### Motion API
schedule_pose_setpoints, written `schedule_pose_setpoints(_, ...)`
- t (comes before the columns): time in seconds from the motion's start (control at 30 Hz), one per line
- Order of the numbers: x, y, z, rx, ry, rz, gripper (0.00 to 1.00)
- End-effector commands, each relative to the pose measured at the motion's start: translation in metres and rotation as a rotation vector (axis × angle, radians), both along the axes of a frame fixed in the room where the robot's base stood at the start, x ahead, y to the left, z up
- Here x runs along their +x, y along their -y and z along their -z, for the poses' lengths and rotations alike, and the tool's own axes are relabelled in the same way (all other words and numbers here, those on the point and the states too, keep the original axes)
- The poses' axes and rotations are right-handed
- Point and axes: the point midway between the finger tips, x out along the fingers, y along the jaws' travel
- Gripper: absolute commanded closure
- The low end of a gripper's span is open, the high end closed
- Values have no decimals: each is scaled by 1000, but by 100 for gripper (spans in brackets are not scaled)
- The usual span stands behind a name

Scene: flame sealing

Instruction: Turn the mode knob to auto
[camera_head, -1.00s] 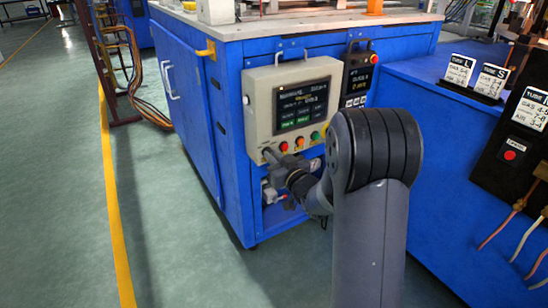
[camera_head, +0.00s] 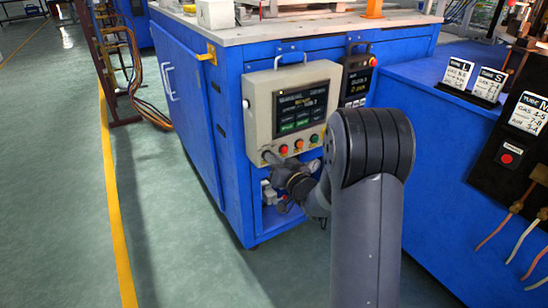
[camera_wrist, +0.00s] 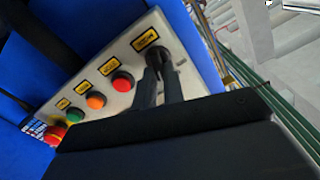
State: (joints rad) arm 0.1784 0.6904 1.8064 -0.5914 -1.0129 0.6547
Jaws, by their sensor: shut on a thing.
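The grey control box (camera_head: 262,95) with a dark screen (camera_head: 303,110) is on the front of the blue cabinet. The black mode knob (camera_wrist: 157,57) is at the end of the button row in the wrist view, under a yellow label (camera_wrist: 145,40). My gripper (camera_head: 269,156) reaches the box's lower left corner in the head view and hides the knob there. In the wrist view my gripper (camera_wrist: 161,82) has its two dark fingers closed around the knob, one on each side. The knob's pointer and label text are too small to read.
Red (camera_wrist: 123,81), orange (camera_wrist: 96,101) and green (camera_wrist: 75,116) buttons sit in a row beside the knob. A red-and-yellow button (camera_wrist: 54,133) is at the far end. A second dark panel (camera_head: 357,80) hangs right of the box. A blue bench (camera_head: 420,150) stands to the right.

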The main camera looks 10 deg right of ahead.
Motion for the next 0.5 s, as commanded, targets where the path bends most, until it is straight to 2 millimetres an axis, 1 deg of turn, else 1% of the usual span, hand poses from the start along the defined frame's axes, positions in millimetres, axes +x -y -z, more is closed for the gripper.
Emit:
schedule_pose_setpoints(0.2, 0, 2, -1, 176, -59, 2, 100)
schedule_pose_setpoints(0.5, 1, 3, 1, 363, -120, 2, 100)
